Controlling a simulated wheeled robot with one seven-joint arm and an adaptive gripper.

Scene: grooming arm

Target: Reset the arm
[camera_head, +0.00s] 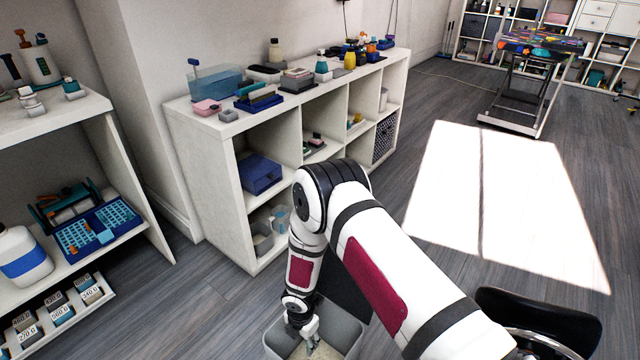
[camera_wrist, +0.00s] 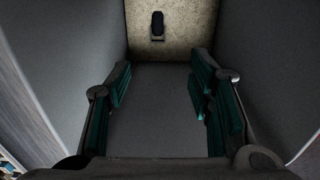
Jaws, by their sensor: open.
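My arm reaches down from the lower right in the head view, and my gripper (camera_head: 312,332) is at a grey bin (camera_head: 346,328) on the floor. In the wrist view my gripper (camera_wrist: 160,88) has its two teal-padded fingers spread apart with nothing between them. Grey walls of the bin (camera_wrist: 62,45) rise on both sides of the fingers. A small dark object (camera_wrist: 157,24) lies on a beige speckled surface at the top of the wrist view, beyond the fingertips. The head view does not show clearly what lies in the bin.
A low white shelf unit (camera_head: 212,165) with bottles and boxes stands behind the bin. Another shelf (camera_head: 75,106) with a blue tray (camera_head: 98,228) is at the left. A dark rounded chair part (camera_head: 540,318) is at the lower right.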

